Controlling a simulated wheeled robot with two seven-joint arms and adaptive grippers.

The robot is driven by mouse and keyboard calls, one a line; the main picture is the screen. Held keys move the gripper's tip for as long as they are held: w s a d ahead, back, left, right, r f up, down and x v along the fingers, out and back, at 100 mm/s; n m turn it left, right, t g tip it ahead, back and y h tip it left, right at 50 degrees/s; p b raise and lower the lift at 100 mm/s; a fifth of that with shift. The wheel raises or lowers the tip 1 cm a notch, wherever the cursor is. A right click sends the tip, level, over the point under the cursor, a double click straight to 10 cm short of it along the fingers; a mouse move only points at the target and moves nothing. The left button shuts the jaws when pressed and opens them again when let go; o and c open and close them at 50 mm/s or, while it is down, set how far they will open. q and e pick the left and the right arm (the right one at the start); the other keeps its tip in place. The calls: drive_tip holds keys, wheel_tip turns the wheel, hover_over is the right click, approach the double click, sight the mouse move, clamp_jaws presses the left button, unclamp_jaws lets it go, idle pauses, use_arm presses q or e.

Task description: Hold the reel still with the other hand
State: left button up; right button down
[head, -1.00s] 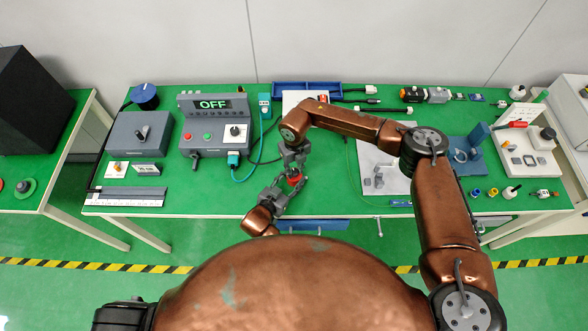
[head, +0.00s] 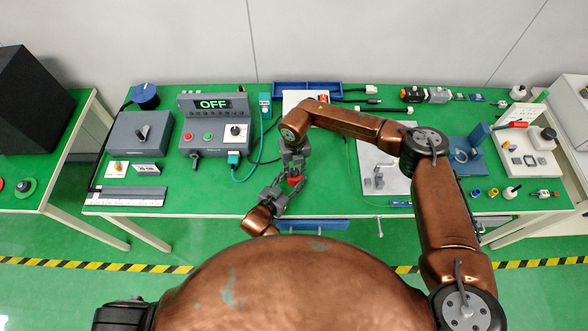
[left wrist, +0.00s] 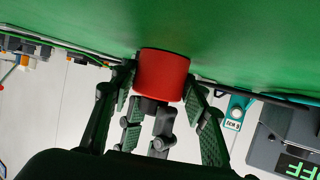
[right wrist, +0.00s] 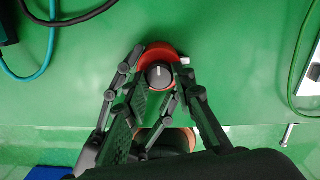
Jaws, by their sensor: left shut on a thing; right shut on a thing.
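The reel is a red cylinder (left wrist: 162,75) standing at the table's front part, small in the head view (head: 295,181). In the right wrist view its red rim (right wrist: 152,51) shows around a dark round knob (right wrist: 158,76) with a white mark. My left gripper (left wrist: 160,80) is shut on the red body from the front, one finger on each side. My right gripper (right wrist: 158,70) is shut on the dark knob, its fingers on either side. The two grippers are close together; in the head view they partly hide the reel.
A grey control box (head: 208,147) with an "OFF" display stands left of the grippers, with a teal cable (head: 247,172) beside it. A white board (head: 375,160) lies to the right under my right arm. Green tabletop (head: 215,195) is clear left of the reel.

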sight(295, 171)
use_arm(q)
drive_tip(key=shift+f, duration=0.1)
use_arm(e)
drive_tip(key=c, duration=1.6)
unclamp_jaws()
wheel_tip(295, 171, up, 12)
use_arm(q)
drive_tip(key=o, duration=1.2)
